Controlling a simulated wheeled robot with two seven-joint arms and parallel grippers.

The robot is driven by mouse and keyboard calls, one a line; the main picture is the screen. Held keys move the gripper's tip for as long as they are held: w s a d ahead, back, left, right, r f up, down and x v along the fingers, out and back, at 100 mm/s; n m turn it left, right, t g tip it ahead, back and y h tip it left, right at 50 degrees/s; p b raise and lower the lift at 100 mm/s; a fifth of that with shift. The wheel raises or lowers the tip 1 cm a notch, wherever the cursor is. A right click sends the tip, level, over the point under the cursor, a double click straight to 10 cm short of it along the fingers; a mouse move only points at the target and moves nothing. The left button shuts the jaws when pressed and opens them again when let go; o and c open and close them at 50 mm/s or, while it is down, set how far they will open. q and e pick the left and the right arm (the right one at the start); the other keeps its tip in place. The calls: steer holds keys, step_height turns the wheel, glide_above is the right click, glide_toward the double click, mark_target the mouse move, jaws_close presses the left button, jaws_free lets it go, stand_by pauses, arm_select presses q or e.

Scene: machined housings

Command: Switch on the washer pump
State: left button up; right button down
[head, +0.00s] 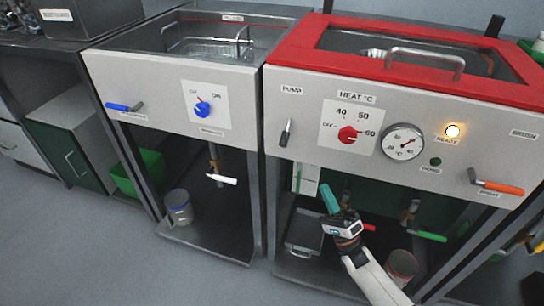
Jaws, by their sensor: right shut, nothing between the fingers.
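The red-topped washer (290,100) stands at the right of the head view. Under its PUMP label (291,90), a small lever (286,133) with a dark grip sits on the pale front panel, close to upright with a slight tilt. My right gripper (328,194), with teal fingers, is shut and empty. In the picture it is below the panel and to the right of the pump lever, apart from it. How far it stands in front of the washer is hard to tell. My left gripper is not in view.
The panel also has a red heat knob (347,134), a round gauge (402,141), a lit READY lamp (453,130), a dark green lamp (435,161) and an orange-handled lever (497,186). A blue-knobbed tank (150,80) stands left. Floor is clear at lower left.

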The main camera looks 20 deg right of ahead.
steer(key=shift+r, duration=0.15)
glide_toward(286, 134)
steer(key=w+d, duration=0.3)
steer(key=shift+w+a+r+p, duration=0.25)
steer(key=shift+a+r, duration=0.45)
steer(key=shift+a, duration=0.2)
steer(key=shift+w+a+r+p, duration=0.15)
steer(key=shift+w+a+r, duration=0.1)
steer(key=shift+a+r, duration=0.6)
steer(key=shift+f, duration=0.1)
